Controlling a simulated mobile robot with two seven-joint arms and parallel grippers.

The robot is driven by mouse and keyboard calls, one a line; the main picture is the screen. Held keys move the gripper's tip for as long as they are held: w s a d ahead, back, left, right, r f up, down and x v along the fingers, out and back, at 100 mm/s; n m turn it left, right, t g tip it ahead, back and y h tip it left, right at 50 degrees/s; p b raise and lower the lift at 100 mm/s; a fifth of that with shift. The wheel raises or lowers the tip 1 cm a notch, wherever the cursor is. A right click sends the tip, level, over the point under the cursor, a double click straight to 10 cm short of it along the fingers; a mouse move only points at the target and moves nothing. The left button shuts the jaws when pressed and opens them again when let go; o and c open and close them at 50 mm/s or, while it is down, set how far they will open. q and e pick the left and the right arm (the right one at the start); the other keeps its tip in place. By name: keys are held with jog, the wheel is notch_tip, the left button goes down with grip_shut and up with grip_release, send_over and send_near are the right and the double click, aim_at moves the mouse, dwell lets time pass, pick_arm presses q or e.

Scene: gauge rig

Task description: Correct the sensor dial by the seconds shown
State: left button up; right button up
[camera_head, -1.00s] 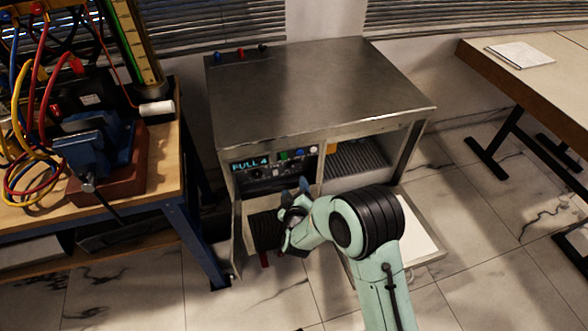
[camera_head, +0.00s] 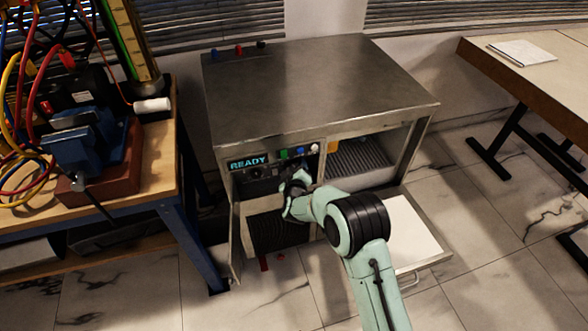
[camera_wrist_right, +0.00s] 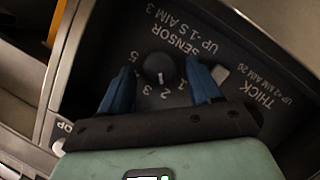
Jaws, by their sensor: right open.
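The sensor dial (camera_wrist_right: 158,68) is a small dark round knob with a pale pointer mark, ringed by numbers. Printed beside it, upside down, is "SENSOR UP -1 S AIM 3". The exact number it points at is hard to tell. My right gripper (camera_wrist_right: 160,88) is open, its blue fingers on either side of the knob; contact is not clear. In the head view my right gripper (camera_head: 298,183) is in front of the control panel, hiding part of it. The panel's display (camera_head: 248,162) reads "READY". My left gripper is out of view.
The metal cabinet (camera_head: 310,85) carries green, blue and white buttons (camera_head: 300,151) beside the display. Its lower door (camera_head: 236,245) and a right drawer (camera_head: 425,250) stand open. A workbench (camera_head: 155,190) with a blue vise is close on the left.

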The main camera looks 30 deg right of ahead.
jog(key=c, duration=1)
jog(key=shift+m, duration=0.3)
jog(key=shift+d+m+y, duration=0.1)
jog(key=shift+m+y, duration=0.2)
jog(key=shift+m, duration=0.1)
jog(key=shift+y+b, duration=0.3)
jog(key=m+y+b, duration=0.1)
jog(key=m+b, duration=0.1)
jog(key=m+y+b, duration=0.1)
jog(key=b, duration=0.1)
jog(key=shift+s+d+r+m, duration=0.1)
jog(key=shift+d+m, duration=0.2)
jog(key=shift+m, duration=0.1)
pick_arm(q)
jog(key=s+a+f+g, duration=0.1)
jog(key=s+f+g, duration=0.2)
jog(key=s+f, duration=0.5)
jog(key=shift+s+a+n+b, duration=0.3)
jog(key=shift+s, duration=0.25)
pick_arm(e)
jog(key=shift+y, duration=0.3)
